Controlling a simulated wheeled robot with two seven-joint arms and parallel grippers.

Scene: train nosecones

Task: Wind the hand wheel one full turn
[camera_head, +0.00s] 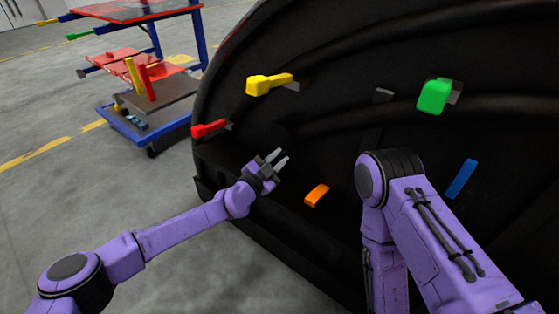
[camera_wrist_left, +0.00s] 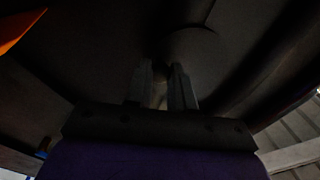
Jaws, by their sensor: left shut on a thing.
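The hand wheel is hard to make out against the dark nosecone. A dark round disc that looks like it (camera_head: 276,136) sits just beyond my left gripper (camera_head: 277,159), and it shows faintly in the left wrist view (camera_wrist_left: 197,52). My left gripper reaches to the nosecone's lower left part. In the left wrist view its two grey fingers (camera_wrist_left: 160,85) are shut with a small gap, on a dim thin part between them, which looks like the wheel's handle. My right arm is at the right, but its gripper is not in view.
The black nosecone (camera_head: 330,110) carries a yellow handle (camera_head: 268,84), a red one (camera_head: 208,129), a green one (camera_head: 433,96), an orange one (camera_head: 316,195) and a blue one (camera_head: 461,179). A blue cart (camera_head: 128,122) stands at the back left. The floor at left is clear.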

